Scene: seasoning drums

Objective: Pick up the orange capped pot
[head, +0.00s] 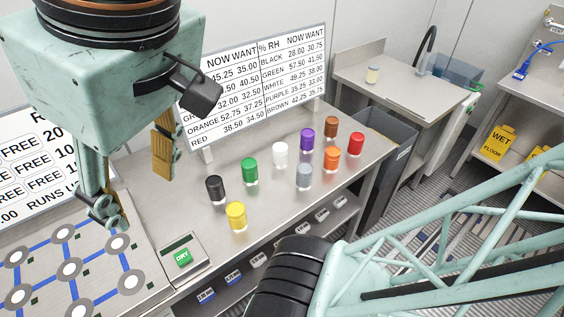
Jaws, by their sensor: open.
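The orange capped pot (332,158) stands upright on the steel table, with clear glass below its cap. The brown pot (330,128) is behind it, the red pot (355,144) is to its right and the grey pot (304,175) is in front and to its left. My gripper (136,187) is at the upper left, above the table's left end, well apart from the orange pot. Its two fingers are spread and nothing shows between them.
Black (215,189), yellow (236,216), green (250,171), white (280,155) and purple (307,139) pots stand nearby. A readings board (262,75) rises behind them. A green DRY button box (182,257) sits at the front left. A dark bin (385,160) stands right of the table.

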